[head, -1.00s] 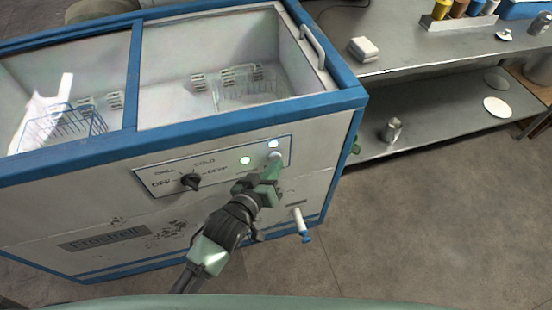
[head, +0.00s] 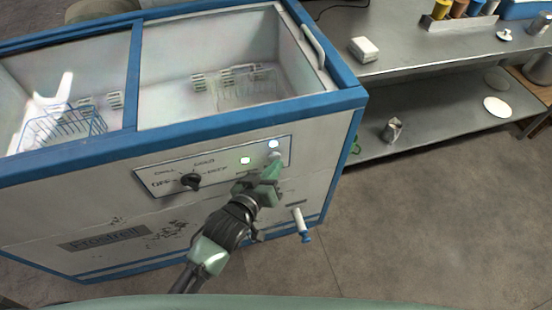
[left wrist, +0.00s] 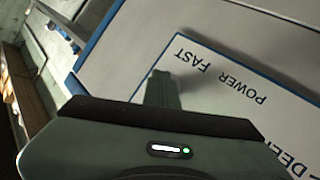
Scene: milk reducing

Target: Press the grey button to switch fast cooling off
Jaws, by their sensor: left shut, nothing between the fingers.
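The chest freezer's white control panel (head: 225,172) is on its front and carries a black dial (head: 191,181). Two small lights are lit: a greenish-white one (head: 245,160) and a bluish-white one (head: 273,144). The grey button (head: 276,155) is just below the bluish light, partly hidden by my fingertips. My left gripper (head: 273,168) is shut and empty, its tips at or very near the button; I cannot tell whether they touch. In the left wrist view, the shut fingers (left wrist: 161,90) point at the panel near the word FAST. My right gripper is not in view.
The freezer's top (head: 180,140) is open and shows wire baskets inside. A white drain spout (head: 300,222) with a blue end sticks out low on the front. A steel table (head: 420,50) with a lower shelf stands at the right. The floor at the lower right is clear.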

